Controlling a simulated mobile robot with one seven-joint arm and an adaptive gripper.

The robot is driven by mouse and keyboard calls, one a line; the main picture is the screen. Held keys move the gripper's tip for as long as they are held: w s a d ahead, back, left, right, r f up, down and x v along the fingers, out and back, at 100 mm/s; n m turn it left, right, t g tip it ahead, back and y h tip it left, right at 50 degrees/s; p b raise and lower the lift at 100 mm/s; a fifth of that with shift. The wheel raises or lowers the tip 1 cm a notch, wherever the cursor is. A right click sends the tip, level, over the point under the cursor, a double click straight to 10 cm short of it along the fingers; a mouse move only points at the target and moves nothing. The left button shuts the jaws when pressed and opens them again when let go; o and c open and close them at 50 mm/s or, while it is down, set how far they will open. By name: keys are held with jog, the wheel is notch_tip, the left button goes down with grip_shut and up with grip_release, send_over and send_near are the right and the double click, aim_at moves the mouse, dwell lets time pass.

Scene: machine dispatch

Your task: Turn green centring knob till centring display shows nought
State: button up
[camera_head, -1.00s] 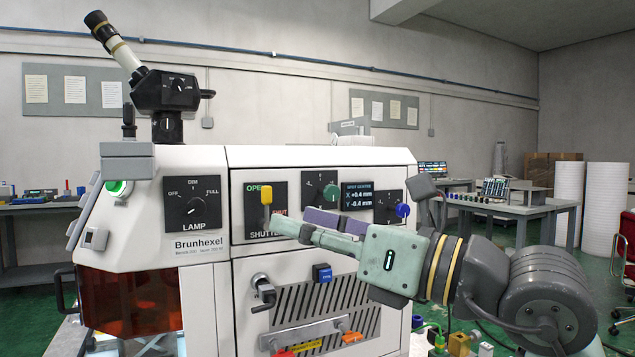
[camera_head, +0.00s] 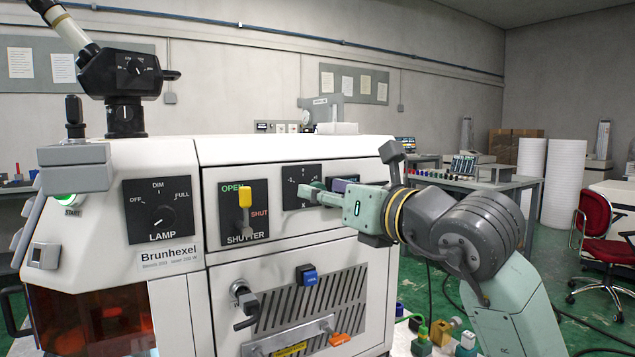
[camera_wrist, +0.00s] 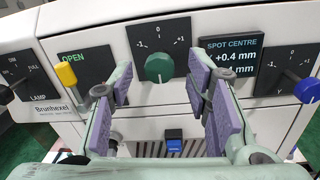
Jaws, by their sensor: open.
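The green centring knob (camera_wrist: 159,67) sits on a black dial plate (camera_wrist: 160,38) marked from -1 through 0 to 1. In the wrist view it shows between my gripper's (camera_wrist: 160,86) two purple-padded fingers, which are apart and hold nothing. Whether the fingertips reach level with the knob I cannot tell. The spot centre display (camera_wrist: 231,57) reads X +0.4 mm; its lower line is partly hidden by the right finger.
The yellow shutter lever (camera_wrist: 66,75) is left of the fingers, and a blue knob (camera_wrist: 306,89) is to the right. A blue switch (camera_wrist: 173,146) is lower on the front. A crank handle (camera_head: 245,303) juts out below. A red chair (camera_head: 594,222) stands far right.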

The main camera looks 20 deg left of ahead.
jog(key=shift+x, duration=1.35)
jog(key=shift+c, duration=0.4)
grip_shut()
